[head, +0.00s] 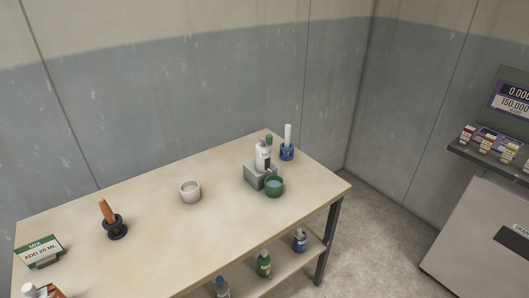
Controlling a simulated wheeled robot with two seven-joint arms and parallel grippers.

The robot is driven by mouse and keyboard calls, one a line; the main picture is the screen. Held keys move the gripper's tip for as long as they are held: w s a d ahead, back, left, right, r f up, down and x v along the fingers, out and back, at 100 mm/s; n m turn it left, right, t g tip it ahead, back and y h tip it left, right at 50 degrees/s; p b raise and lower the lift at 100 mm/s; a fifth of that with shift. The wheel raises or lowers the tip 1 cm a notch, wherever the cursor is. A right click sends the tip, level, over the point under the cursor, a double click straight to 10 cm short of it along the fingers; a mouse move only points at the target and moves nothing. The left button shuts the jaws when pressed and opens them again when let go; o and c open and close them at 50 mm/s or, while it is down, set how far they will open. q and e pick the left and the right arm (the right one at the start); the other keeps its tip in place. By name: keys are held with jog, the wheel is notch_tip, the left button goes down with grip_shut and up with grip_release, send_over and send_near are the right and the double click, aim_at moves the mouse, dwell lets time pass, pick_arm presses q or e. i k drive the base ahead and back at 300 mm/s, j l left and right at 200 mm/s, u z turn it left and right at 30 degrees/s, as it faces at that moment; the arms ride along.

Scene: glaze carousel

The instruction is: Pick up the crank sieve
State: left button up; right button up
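I cannot clearly make out a crank sieve on the wooden table (145,240). An upright orange-handled tool stands in a black round base (117,231) on the left part of the table. A white cup (190,192) with pale contents stands near the middle. A green cup (274,187) stands to the right, beside a grey block (253,178) and a white bottle (262,160) with a dark label. Behind them a white rod (288,136) stands in a blue holder (286,152). Neither of my grippers is in view.
A green and white sign (40,250) reads "MIX ADD 20 ML" at the table's left end. A bottle (28,289) is cut off below it. The lower shelf (283,264) holds several bottles. A grey cabinet (470,235) and a shelf of small boxes stand right. Floor between is clear.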

aim_at(263, 154)
jog(key=i+l+u, duration=0.2)
jog(key=u, duration=0.25)
jog(key=i+l+u, duration=0.1)
jog(key=l+u, duration=0.4)
jog(key=j, duration=0.1)
